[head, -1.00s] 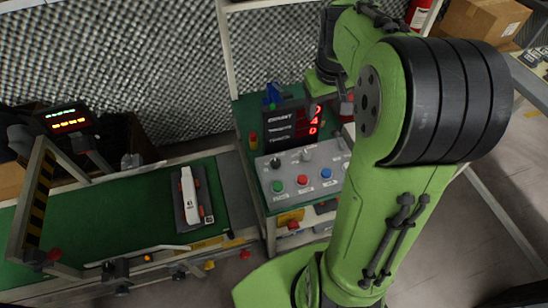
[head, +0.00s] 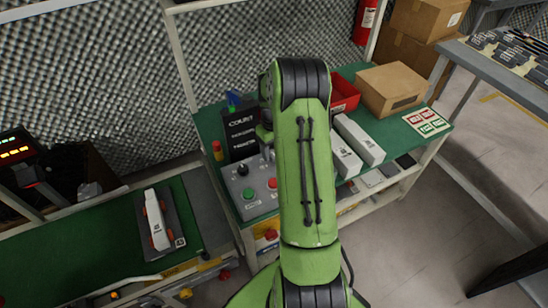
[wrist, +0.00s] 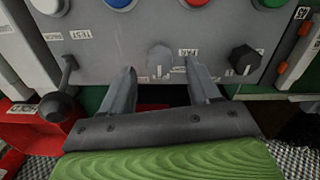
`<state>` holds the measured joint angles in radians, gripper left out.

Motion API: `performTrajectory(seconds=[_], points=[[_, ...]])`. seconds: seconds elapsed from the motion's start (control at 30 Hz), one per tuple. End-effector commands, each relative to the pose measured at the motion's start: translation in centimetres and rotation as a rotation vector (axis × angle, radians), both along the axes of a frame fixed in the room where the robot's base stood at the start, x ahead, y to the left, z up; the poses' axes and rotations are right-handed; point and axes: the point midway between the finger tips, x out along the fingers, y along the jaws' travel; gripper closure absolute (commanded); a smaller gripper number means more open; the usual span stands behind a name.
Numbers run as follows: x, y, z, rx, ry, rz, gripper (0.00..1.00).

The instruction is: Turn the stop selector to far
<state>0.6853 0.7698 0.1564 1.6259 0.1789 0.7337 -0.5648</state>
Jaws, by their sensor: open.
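The grey control panel (head: 233,203) stands on the green bench. In the wrist view the panel (wrist: 110,45) fills the upper part. A grey selector knob (wrist: 159,58) sits between the fingertips of my gripper (wrist: 161,78). The gripper is open, with one finger on each side of the knob; I cannot tell whether they touch it. A black knob (wrist: 244,60) is to its right and also shows in the head view (head: 243,170).
A black-ball lever (wrist: 58,105) stands left of my fingers. Red (head: 272,183) and green (head: 248,194) buttons are on the panel. A dark display (head: 241,132) stands behind it. White boxes (head: 358,140), a red bin (head: 343,95) and a carton (head: 391,88) are to the right.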

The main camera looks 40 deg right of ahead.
Motion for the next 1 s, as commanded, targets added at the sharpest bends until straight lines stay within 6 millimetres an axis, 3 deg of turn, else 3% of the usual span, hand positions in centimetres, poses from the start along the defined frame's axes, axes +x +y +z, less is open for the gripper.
performTrajectory(seconds=[0.03,0.13,0.43,0.8,1.0], points=[[0.0,0.0,-1.2,0.001,0.001,0.000,0.39],[0.0,-0.1,-2.2,0.000,0.000,0.000,0.39],[0.0,-0.1,-2.5,-0.001,-0.001,0.000,0.39],[0.0,-0.1,-2.4,-0.001,-0.001,0.000,0.94],[0.0,-0.1,-2.4,-0.001,-0.001,0.011,0.95]])
